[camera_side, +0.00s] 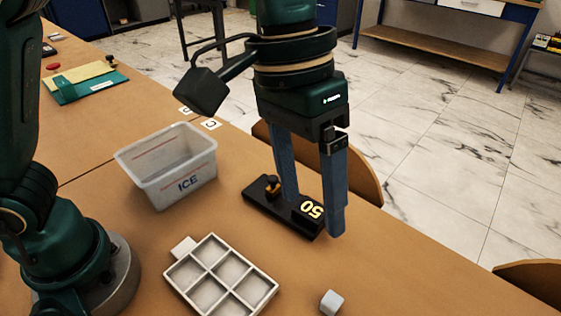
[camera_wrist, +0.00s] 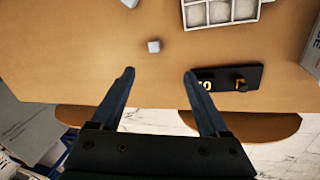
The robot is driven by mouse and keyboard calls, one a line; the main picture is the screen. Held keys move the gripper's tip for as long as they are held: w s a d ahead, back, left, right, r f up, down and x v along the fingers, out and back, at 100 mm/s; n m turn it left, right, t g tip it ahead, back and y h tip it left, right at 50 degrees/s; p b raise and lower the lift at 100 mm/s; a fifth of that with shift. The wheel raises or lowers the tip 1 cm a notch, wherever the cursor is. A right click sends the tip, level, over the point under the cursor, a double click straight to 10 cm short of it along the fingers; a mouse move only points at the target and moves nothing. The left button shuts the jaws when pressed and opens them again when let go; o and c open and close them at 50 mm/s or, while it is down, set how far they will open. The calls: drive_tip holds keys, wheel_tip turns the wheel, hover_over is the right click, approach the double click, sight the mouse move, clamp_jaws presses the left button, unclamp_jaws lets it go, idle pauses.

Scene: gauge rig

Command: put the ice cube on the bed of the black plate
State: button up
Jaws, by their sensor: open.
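The ice cube (camera_side: 331,302) is a small pale block lying on the bare table near the front edge of the side view. In the wrist view the ice cube (camera_wrist: 154,46) lies ahead of the fingertips, roughly between their lines and apart from them.
A white compartment tray (camera_side: 222,277) lies left of the ice cube. A clear bin marked ICE (camera_side: 186,184) stands behind the tray. The table between plate and cube is clear.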

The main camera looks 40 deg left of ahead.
drive_tip(key=s+d+f+m+g, duration=0.1)
drive_tip(key=s+d+f, duration=0.2)
drive_tip(key=f, duration=0.1)
drive_tip(key=s+d+f+m+g+y, duration=0.1)
drive_tip(key=s+d+f, duration=0.2)
drive_tip(key=f, duration=0.1)
drive_tip(key=s+d+f+m+g+y, duration=0.1)
drive_tip(key=s+d+f, duration=0.1)
drive_tip(key=d+f, duration=0.1)
drive_tip(key=shift+s+d+f+m, duration=0.2)
drive_tip(key=shift+s+f+m, duration=0.15)
drive_tip(key=shift+f, duration=0.35)
drive_tip(key=shift+x, duration=2.35)
drive_tip(key=shift+a, duration=0.1)
drive_tip(key=shift+c, duration=0.3)
clamp_jaws()
